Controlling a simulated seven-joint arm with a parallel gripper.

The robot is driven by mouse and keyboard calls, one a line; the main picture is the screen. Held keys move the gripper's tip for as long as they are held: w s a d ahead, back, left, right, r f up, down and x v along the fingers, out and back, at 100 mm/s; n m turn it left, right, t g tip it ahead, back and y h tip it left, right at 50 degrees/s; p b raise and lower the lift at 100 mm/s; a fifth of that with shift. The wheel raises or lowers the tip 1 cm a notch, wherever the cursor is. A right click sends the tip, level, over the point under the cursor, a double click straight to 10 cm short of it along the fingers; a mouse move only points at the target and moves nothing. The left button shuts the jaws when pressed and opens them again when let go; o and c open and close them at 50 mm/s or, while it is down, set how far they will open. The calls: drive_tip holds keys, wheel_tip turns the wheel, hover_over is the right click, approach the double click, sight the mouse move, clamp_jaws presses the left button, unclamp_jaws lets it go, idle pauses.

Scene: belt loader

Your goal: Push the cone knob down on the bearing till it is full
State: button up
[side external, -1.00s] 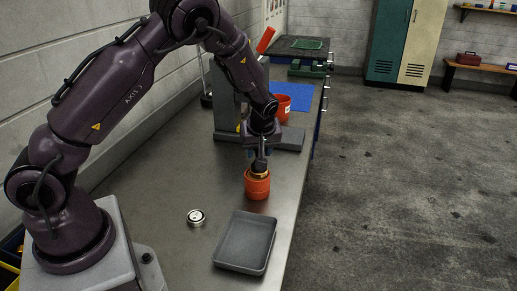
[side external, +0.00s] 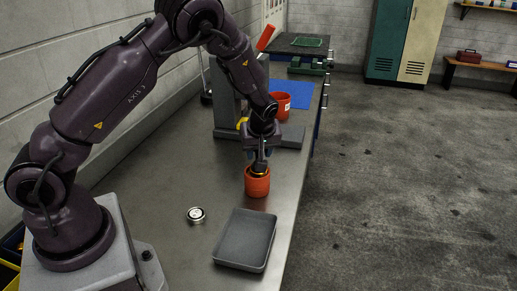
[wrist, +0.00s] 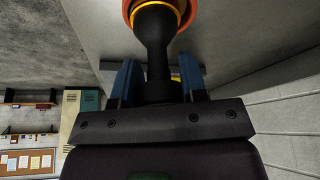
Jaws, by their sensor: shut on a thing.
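My gripper (side external: 260,157) is above the orange cup-shaped packer (side external: 257,184) on the steel bench. Its two blue fingers show in the wrist view (wrist: 160,82), closed on the black cone knob (wrist: 157,40). The knob flares out at its far end and sits in the packer's mouth, inside a yellow ring (wrist: 175,8). The packer's orange rim (wrist: 190,12) surrounds it. The inside of the packer, and any bearing under the knob, are hidden. A round silver ring-like part (side external: 196,215), possibly a bearing, lies apart on the bench to the left.
An empty-looking grey tray (side external: 245,240) lies in front of the packer. Behind stand a grey press-like stand (side external: 226,105), a red-orange pot (side external: 281,106) and a blue mat (side external: 297,94). The bench's right edge is close to the packer.

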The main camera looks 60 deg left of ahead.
drive_tip(key=shift+f, duration=0.25)
idle(0.3)
drive_tip(key=shift+r, duration=4.6)
